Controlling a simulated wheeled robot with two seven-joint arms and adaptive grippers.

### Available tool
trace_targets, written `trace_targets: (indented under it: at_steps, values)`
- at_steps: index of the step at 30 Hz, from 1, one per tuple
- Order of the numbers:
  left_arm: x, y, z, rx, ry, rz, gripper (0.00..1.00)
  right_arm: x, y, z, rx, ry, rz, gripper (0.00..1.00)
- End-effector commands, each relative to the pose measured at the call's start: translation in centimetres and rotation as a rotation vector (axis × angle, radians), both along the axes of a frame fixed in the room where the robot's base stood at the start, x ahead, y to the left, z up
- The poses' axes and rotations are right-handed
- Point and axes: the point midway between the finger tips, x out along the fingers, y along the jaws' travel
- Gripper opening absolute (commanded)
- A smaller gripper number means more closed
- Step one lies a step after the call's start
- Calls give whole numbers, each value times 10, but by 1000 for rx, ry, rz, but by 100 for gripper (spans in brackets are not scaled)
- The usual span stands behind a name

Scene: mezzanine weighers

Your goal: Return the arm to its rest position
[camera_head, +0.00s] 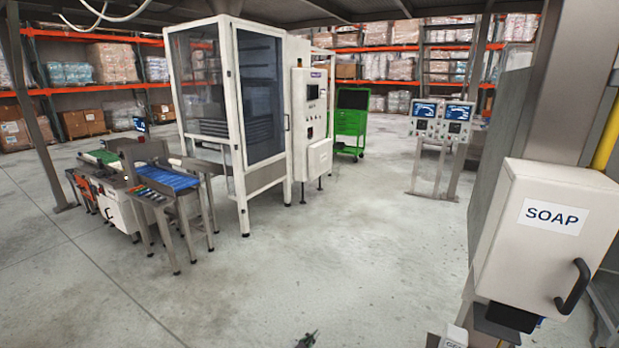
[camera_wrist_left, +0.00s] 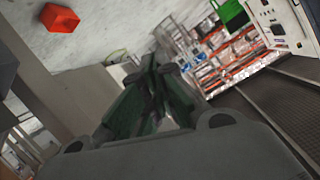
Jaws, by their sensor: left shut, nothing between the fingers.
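Only a small dark part of my left gripper (camera_head: 305,340) shows at the bottom edge of the head view, over bare floor. The left wrist view shows its dark green fingers (camera_wrist_left: 158,75) close together, with nothing held between them. The rest of the left arm is out of the head view. My right gripper shows in neither view.
A white soap dispenser box (camera_head: 545,240) on a pillar stands close at right, with a small white box (camera_head: 454,337) below. A glass-fronted cabinet (camera_head: 243,100) and a conveyor (camera_head: 165,180) stand at left. The middle floor (camera_head: 330,250) is clear.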

Motion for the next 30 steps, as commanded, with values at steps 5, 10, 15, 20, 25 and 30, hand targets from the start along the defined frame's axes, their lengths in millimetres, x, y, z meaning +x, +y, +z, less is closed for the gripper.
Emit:
trace_targets:
  at_steps: [5, 10, 15, 20, 25, 30]
  values:
    - [-34, 38, -69, 17, 134, 85, 0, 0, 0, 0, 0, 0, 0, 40]
    - [-73, 72, -128, 34, 255, 159, 0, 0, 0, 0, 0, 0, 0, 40]
    - [-120, 105, -182, 52, 376, 231, 0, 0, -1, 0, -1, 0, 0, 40]
    - [-169, 134, -228, 71, 488, 294, 0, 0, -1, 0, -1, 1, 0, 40]
    - [-228, 162, -272, 91, 605, 356, 0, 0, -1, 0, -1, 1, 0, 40]
    - [-293, 188, -310, 112, 723, 418, 0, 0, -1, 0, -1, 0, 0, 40]
